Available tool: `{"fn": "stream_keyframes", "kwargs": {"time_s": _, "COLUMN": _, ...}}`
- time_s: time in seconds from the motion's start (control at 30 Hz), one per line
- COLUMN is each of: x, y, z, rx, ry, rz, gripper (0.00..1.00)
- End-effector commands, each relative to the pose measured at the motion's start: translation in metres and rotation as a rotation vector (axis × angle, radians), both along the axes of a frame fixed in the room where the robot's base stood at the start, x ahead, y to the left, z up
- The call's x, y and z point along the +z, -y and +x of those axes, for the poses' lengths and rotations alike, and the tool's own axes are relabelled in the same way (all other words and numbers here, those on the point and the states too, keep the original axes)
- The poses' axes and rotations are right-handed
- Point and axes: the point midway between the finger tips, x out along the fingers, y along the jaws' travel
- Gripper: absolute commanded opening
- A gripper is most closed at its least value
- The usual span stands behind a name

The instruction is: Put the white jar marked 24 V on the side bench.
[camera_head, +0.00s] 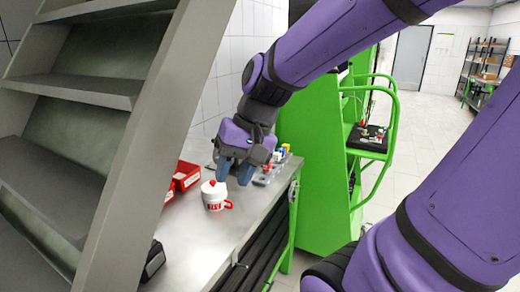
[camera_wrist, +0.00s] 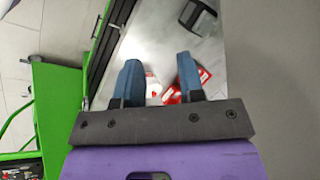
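A white jar (camera_head: 213,196) with a white lid, red knob, red lettering and a red handle stands upright on a steel bench (camera_head: 196,240). The lettering is too small to read surely. My gripper (camera_head: 234,173) is above the bench, just above and right of the jar in the head view, apart from it. In the wrist view my gripper (camera_wrist: 158,75) has its two blue fingers spread with a gap between them. A white and red thing, seemingly the jar (camera_wrist: 152,84), shows beyond that gap, partly hidden by the fingers.
Red bins (camera_head: 186,175) stand behind the jar. A rack of small coloured items (camera_head: 272,168) lies behind my gripper. Grey shelving (camera_head: 75,90) stands at left; a green cart (camera_head: 315,165) is right of the bench. The bench front is mostly clear, with a black object (camera_head: 153,260) nearby.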

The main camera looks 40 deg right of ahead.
Motion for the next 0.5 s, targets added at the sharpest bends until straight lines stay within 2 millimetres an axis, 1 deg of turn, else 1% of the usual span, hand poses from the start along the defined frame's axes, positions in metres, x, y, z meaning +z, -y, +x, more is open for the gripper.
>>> {"fn": "stream_keyframes", "kwargs": {"time_s": 0.03, "x": 0.009, "y": -0.001, "z": -0.009, "rx": 0.052, "ry": 0.050, "rz": -0.062, "gripper": 0.36}}
{"fn": "stream_keyframes", "kwargs": {"time_s": 0.2, "x": 0.033, "y": 0.006, "z": -0.033, "rx": 0.194, "ry": 0.193, "rz": -0.259, "gripper": 0.36}}
{"fn": "stream_keyframes", "kwargs": {"time_s": 0.3, "x": 0.045, "y": 0.010, "z": -0.043, "rx": 0.253, "ry": 0.264, "rz": -0.349, "gripper": 0.36}}
{"fn": "stream_keyframes", "kwargs": {"time_s": 0.5, "x": 0.058, "y": 0.016, "z": -0.053, "rx": 0.306, "ry": 0.338, "rz": -0.443, "gripper": 0.36}}
